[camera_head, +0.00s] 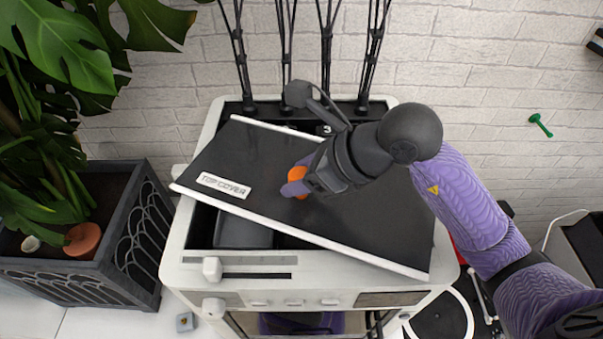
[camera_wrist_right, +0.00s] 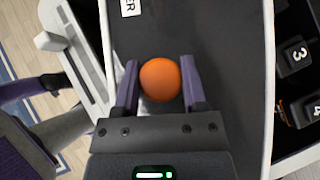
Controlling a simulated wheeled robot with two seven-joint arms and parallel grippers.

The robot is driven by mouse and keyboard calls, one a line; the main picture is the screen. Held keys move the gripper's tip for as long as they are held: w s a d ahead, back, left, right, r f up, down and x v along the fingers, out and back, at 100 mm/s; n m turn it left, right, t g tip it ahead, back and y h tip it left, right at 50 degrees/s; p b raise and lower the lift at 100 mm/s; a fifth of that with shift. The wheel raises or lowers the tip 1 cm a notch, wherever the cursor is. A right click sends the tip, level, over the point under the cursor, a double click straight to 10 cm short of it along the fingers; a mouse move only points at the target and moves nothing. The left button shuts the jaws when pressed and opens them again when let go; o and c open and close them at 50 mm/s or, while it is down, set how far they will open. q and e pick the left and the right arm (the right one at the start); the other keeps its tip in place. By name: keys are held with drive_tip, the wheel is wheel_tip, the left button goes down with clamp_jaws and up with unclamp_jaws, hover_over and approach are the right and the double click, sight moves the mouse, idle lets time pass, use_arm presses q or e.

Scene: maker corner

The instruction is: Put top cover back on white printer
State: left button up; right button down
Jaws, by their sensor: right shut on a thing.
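The top cover (camera_head: 270,165) is a black panel with white edges and a "TOP COVER" label (camera_head: 223,185). It lies askew over the open top of the white printer (camera_head: 182,268), turned so its right end points toward the front. Whether it touches the printer's rim I cannot tell. My right gripper (camera_head: 297,184) is over the middle of the cover, shut on its orange knob (camera_head: 299,174). In the right wrist view the knob (camera_wrist_right: 160,79) sits between the purple fingers of the gripper (camera_wrist_right: 159,88). My left gripper is not in view.
Numbered black slots (camera_wrist_right: 294,55) line the printer's back, with dark tubes (camera_head: 241,60) rising from them. A planter (camera_head: 140,225) with a large leafy plant stands at left. A white brick wall is behind. Dark items stand on the right.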

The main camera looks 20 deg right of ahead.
drive_tip(key=shift+f+b, duration=0.4)
drive_tip(key=shift+c, duration=0.7)
unclamp_jaws()
drive_tip(key=shift+r, duration=0.15)
drive_tip(key=shift+r+p, duration=0.5)
drive_tip(key=shift+p, duration=0.3)
drive_tip(key=b+v, duration=0.1)
drive_tip(key=v, duration=1.1)
